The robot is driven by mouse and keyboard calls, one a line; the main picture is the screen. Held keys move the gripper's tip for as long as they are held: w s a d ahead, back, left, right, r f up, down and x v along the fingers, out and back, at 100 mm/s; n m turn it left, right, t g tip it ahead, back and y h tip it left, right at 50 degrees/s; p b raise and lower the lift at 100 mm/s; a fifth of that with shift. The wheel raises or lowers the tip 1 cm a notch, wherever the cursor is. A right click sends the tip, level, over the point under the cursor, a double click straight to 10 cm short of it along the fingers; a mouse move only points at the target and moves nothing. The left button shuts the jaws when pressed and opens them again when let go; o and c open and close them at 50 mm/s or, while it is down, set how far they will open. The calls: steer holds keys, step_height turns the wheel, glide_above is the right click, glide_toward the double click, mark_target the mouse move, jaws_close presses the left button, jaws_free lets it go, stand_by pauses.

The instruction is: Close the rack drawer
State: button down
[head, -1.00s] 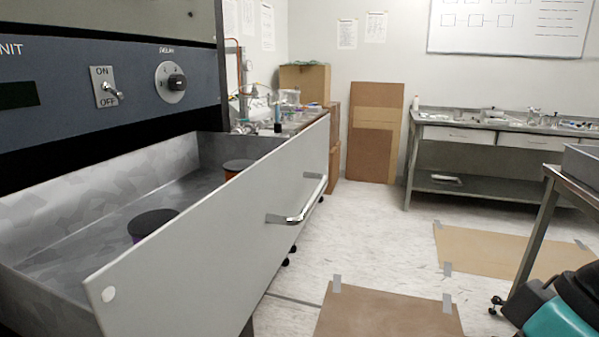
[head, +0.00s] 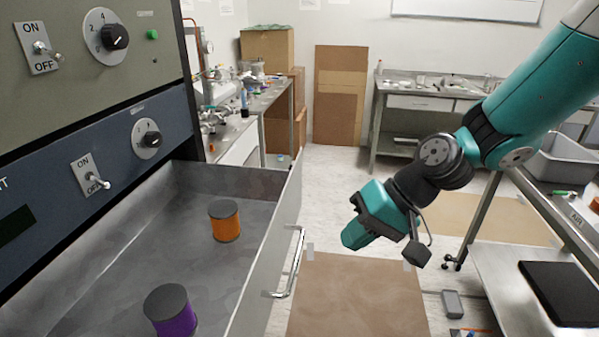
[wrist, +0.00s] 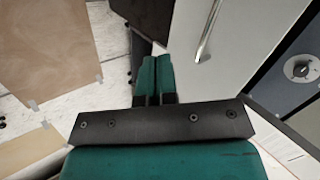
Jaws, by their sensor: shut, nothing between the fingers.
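The rack drawer (head: 262,243) is pulled out of the blue-grey rack unit, its grey front panel standing out at the right. Its bar handle (head: 291,262) is on the outer face, and it also shows in the wrist view (wrist: 208,35). An orange spool (head: 225,220) and a purple spool (head: 172,312) stand inside the drawer. My gripper (head: 355,238) is to the right of the handle, in front of the drawer's outer face and apart from it. In the wrist view its two teal fingers (wrist: 155,62) are together and hold nothing.
A cart (head: 545,205) with a grey bin stands at the right, a black pad on its lower shelf. Brown sheets (head: 355,295) are taped to the floor. Benches stand at the back. Open floor lies between the drawer and the cart.

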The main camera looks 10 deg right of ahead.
steer(key=w+d+r+m+t+y+p, duration=0.1)
steer(key=w+d+r+m+p, duration=0.2)
steer(key=w+p, duration=0.15)
steer(key=m+p, duration=0.1)
steer(key=p, duration=0.4)
glide_toward(289, 233)
step_height(289, 233, down, 3)
steer(key=a, duration=0.1)
steer(key=a+p, duration=0.1)
steer(key=a, duration=0.1)
steer(key=shift+w+a+f+t+p, duration=0.2)
steer(key=shift+a+f+t+p, duration=0.05)
steer(key=shift+t+p, duration=0.15)
steer(key=shift+w+a+f, duration=0.2)
steer(key=shift+w+a, duration=0.05)
steer(key=shift+a, duration=0.25)
steer(key=shift+a, duration=0.1)
